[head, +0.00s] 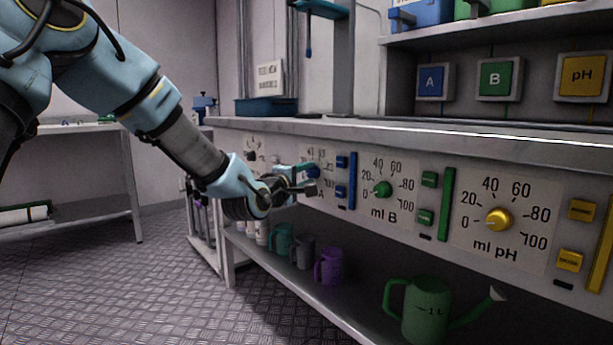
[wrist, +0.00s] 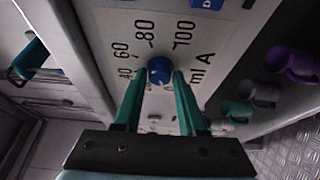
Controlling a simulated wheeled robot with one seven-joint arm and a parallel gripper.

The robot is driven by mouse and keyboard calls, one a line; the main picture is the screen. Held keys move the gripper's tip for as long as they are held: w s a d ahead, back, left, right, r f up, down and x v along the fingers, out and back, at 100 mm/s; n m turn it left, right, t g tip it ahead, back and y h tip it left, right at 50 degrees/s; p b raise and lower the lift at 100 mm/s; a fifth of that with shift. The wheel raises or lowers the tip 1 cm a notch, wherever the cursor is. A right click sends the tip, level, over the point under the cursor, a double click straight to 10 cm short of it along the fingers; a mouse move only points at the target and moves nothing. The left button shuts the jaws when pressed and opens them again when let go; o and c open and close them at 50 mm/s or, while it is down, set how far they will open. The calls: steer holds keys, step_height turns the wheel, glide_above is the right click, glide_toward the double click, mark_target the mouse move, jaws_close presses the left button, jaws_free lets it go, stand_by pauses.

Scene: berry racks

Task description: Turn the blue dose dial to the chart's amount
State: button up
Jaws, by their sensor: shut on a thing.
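The blue dose dial (wrist: 159,71) sits on the white "ml A" scale panel (wrist: 150,25), whose 40, 60, 80 and 100 marks are readable in the wrist view. My gripper (wrist: 159,76) has its two teal fingers on either side of the dial, shut on it. In the head view my gripper (head: 306,182) reaches the front panel from the left and hides most of the A scale; a bit of the blue dial (head: 314,171) shows behind it. The dial's pointer direction is not clear. A small white card (head: 269,78) stands at the back of the bench; its writing is too small to read.
A green dial (head: 381,189) and a yellow dial (head: 498,219) lie to the right on the same panel, with coloured buttons beside them. Mugs, including a purple one (head: 329,266), and a green watering can (head: 424,308) stand on the shelf below. The floor at left is clear.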

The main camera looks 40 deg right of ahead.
jaws_close()
